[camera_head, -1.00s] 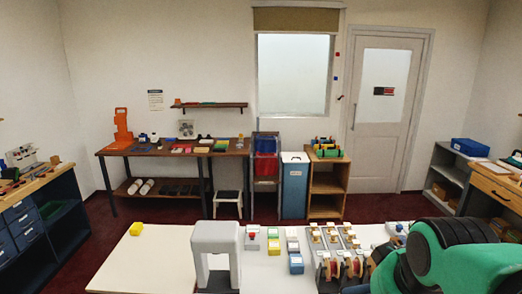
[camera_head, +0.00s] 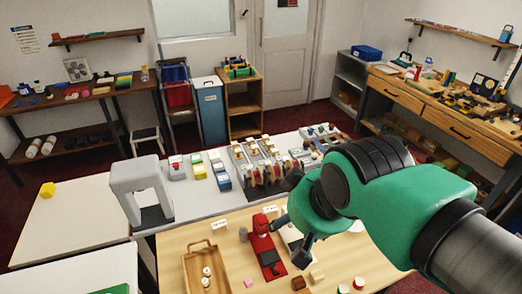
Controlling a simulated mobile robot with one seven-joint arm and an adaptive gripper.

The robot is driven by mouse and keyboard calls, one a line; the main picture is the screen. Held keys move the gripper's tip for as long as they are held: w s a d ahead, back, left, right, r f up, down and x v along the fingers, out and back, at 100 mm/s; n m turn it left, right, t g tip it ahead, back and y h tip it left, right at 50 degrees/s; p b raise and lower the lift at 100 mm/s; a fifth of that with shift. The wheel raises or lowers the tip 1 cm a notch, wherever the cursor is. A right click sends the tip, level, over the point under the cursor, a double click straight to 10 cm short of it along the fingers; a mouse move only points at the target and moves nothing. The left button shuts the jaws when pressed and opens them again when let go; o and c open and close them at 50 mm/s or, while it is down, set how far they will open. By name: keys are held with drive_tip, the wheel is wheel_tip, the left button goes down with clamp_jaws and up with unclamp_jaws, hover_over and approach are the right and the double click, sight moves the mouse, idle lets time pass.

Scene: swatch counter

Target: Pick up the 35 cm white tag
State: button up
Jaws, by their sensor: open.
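Two small white tags stand on the light wooden counter (camera_head: 172,250): one (camera_head: 221,223) at its back left, another (camera_head: 270,209) further right with dark marks. Their print is too small to read, so I cannot tell which is the 35 cm tag. My gripper (camera_head: 291,236) is open and empty over the counter, at the right of the red stand (camera_head: 262,246), to the right of and nearer than both tags. My green arm hides part of the counter's right side.
A wooden tray (camera_head: 187,270) with small round white pieces lies at the counter's front left. Small blocks and cups lie near the front right. Bare wood shows behind the tray.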

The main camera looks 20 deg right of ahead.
drive_tip(key=w+d+f+g, duration=0.1)
drive_tip(key=w+d+f, duration=0.25)
drive_tip(key=w, duration=0.35)
drive_tip(key=w+d+f+g, duration=0.1)
drive_tip(key=w+d+f, duration=0.1)
drive_tip(key=w+d, duration=0.4)
drive_tip(key=w+d+f+g, duration=0.1)
drive_tip(key=w+d+f, duration=0.2)
drive_tip(key=w, duration=0.5)
drive_tip(key=w+d+f+g, duration=0.1)
drive_tip(key=w+d+f, duration=0.2)
drive_tip(key=d+f, duration=0.2)
drive_tip(key=w+d+f, duration=0.4)
drive_tip(key=d+f, duration=0.1)
drive_tip(key=f, duration=0.6)
drive_tip(key=w+d+f+g, duration=0.1)
drive_tip(key=w+d+f, duration=0.2)
drive_tip(key=d+f, duration=0.3)
wheel_tip(320, 180, down, 3)
drive_tip(key=shift+w+g, duration=0.15)
drive_tip(key=shift+g, duration=0.15)
drive_tip(key=shift+d, duration=0.1)
drive_tip(key=shift+f+b, duration=0.8)
drive_tip(key=shift+f, duration=3.45)
